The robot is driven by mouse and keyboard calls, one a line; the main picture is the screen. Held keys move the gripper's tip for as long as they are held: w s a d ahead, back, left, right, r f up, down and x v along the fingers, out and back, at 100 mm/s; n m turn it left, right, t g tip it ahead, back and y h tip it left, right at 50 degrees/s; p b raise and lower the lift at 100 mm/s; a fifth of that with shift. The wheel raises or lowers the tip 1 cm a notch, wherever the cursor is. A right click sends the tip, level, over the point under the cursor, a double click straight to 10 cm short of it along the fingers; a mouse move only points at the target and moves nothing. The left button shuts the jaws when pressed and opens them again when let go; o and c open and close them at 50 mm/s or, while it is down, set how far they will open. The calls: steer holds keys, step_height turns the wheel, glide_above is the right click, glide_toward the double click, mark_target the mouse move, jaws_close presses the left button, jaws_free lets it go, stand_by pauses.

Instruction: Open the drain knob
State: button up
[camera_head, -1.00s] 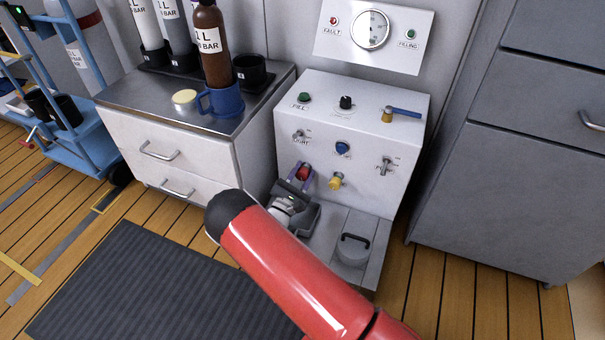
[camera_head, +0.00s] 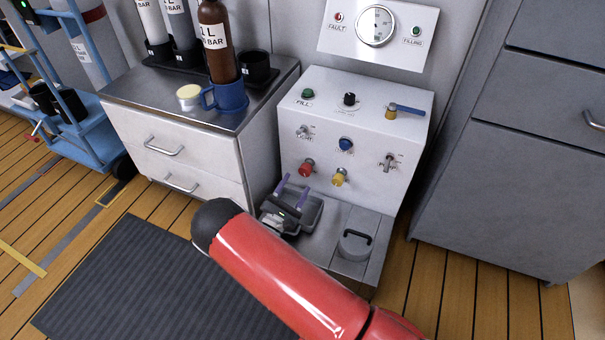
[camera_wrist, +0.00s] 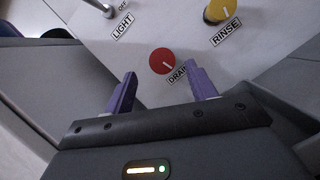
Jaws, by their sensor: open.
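The drain knob is a round red knob (camera_head: 306,168) low on the front of the white panel, left of the yellow knob. In the wrist view the red drain knob (camera_wrist: 163,61) has a white pointer mark, and a partly covered DRAIN label sits beside it. My gripper (camera_head: 292,192) is just in front of and below the knob. In the wrist view its two purple fingers (camera_wrist: 160,88) are spread apart and empty. The knob lies beyond the fingertips, roughly between them, and appears untouched.
The yellow RINSE knob (camera_wrist: 221,10) is close on the right. A grey basin (camera_head: 311,214) lies below my gripper, beside a lid with a black handle (camera_head: 355,244). A drawer cabinet (camera_head: 180,160) stands left.

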steer(key=s+a, duration=0.4)
steer(key=s, duration=0.5)
steer(key=shift+a+p, duration=0.25)
steer(key=shift+p, duration=0.15)
steer(key=shift+w+r, duration=0.1)
